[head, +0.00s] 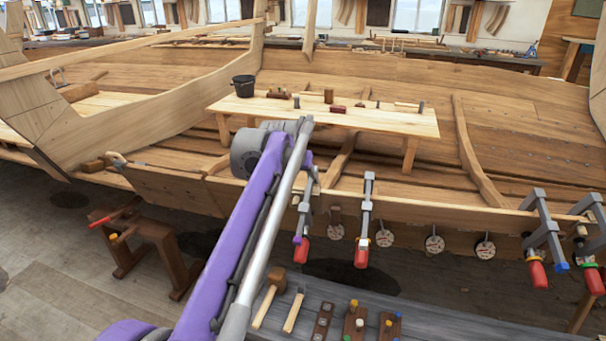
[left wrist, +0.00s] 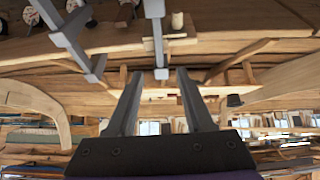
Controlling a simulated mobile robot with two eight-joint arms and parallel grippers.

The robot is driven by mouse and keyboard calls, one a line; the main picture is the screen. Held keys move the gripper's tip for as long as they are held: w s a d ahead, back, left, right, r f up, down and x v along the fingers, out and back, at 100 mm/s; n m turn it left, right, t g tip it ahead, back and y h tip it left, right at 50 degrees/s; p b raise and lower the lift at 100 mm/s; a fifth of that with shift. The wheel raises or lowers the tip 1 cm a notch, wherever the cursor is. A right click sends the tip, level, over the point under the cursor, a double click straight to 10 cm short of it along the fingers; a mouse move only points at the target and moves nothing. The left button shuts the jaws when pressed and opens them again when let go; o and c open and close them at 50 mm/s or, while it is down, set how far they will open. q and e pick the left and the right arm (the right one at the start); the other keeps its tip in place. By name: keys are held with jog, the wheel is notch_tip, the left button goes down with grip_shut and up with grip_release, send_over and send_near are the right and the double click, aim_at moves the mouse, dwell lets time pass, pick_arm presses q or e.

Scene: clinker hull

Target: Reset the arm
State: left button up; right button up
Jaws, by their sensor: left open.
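My left arm, purple with a grey wrist, reaches up from the bottom of the head view to the hull's near edge. My left gripper shows clearly in the left wrist view (left wrist: 155,72), its two dark fingers apart with nothing between them. In the head view the arm mostly hides it. A grey clamp (left wrist: 157,40) on the hull plank lies beyond the fingertips in the wrist view; I cannot tell how near. In the head view a clamp with a red handle (head: 365,220) hangs right of the arm. My right gripper is not in view.
The wooden hull (head: 430,212) fills the middle. Inside it a plank table (head: 350,118) bears a black bucket (head: 243,86) and small tools. A grey bench (head: 450,325) with a mallet (head: 276,280) stands in front. A brown sawhorse (head: 155,235) stands left. More clamps (head: 540,235) are at right.

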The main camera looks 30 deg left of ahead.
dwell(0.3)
pick_arm(q)
jog(key=s+d+f+m+g+h+p, duration=0.1)
jog(key=s+d+f, duration=0.3)
jog(key=s+d, duration=0.35)
jog(key=s+d+f+m+p, duration=0.1)
jog(key=s+d+f+p, duration=0.15)
jog(key=s+d, duration=0.45)
jog(key=s+d+f+g, duration=0.1)
jog(key=s+d+f, duration=0.1)
jog(key=s+f, duration=0.4)
jog(key=s+d+f+m+h, duration=0.1)
jog(key=s+d+f, duration=0.2)
jog(key=s+f, duration=0.4)
jog(key=s, duration=0.5)
jog(key=shift+s+d+f+m+g+p, duration=0.2)
jog(key=shift+f+m+g+p, duration=0.1)
jog(key=shift+g+p, duration=0.1)
jog(key=shift+r, duration=0.1)
